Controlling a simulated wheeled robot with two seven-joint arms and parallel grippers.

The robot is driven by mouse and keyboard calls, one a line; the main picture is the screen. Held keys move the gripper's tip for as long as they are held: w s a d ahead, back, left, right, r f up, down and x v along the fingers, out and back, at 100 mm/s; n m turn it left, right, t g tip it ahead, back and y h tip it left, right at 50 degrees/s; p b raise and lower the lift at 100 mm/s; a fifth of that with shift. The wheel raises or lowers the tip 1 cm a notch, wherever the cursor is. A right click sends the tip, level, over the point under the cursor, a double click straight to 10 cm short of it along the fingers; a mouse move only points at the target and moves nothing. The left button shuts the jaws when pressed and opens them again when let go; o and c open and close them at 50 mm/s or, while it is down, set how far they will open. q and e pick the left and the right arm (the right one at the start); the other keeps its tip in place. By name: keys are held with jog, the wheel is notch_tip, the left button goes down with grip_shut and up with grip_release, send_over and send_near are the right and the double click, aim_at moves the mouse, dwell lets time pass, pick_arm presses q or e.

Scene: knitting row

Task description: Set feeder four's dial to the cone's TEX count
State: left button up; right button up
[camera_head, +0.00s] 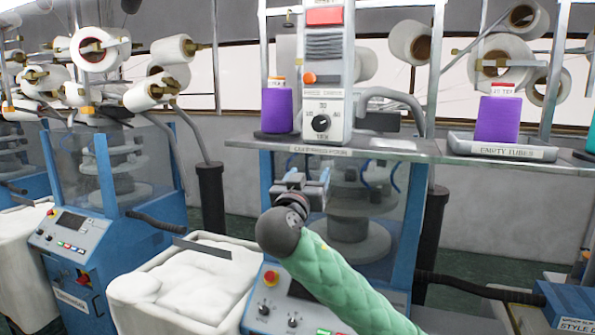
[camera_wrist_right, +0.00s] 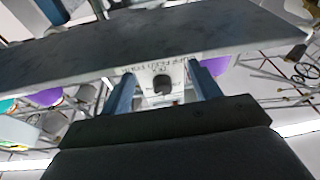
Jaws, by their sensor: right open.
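The white feeder unit (camera_head: 323,80) stands on the shelf, with a black round dial (camera_head: 320,122) low on its front. The dial's scale marks are too small to read. A purple cone (camera_head: 277,110) with an orange-and-white top label stands left of the unit; the label's number is not legible. My right gripper (camera_head: 308,178) is open and empty, in front of and below the shelf edge, apart from the dial. In the right wrist view the dial (camera_wrist_right: 162,84) shows upside down between the two blue fingers (camera_wrist_right: 163,92). My left gripper is not in view.
The grey shelf (camera_head: 400,150) runs across just above my right gripper. A second purple cone (camera_head: 498,118) stands in the tray marked EMPTY TUBES (camera_head: 520,152). A curved grey tube (camera_head: 392,98) is right of the unit. A fabric-filled bin (camera_head: 185,285) stands below left.

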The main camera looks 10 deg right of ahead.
jog(key=m+h, duration=0.1)
jog(key=h, duration=0.1)
send_near(319, 127)
jog(key=w+d, duration=0.1)
jog(key=w+d+r+p, duration=0.1)
jog(key=w+d+r+t+p, duration=0.1)
jog(key=shift+w+p, duration=0.25)
jog(key=shift+p, duration=0.1)
jog(key=p+x, duration=0.2)
jog(key=x, duration=0.1)
jog(key=shift+w+f, duration=0.1)
jog(key=shift+f, duration=0.05)
pick_arm(q)
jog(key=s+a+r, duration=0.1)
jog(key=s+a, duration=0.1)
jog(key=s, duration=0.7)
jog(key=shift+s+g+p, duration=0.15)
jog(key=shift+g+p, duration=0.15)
jog(key=shift+p, duration=0.05)
pick_arm(e)
jog(key=shift+w+d, duration=0.3)
jog(key=shift+w, duration=0.25)
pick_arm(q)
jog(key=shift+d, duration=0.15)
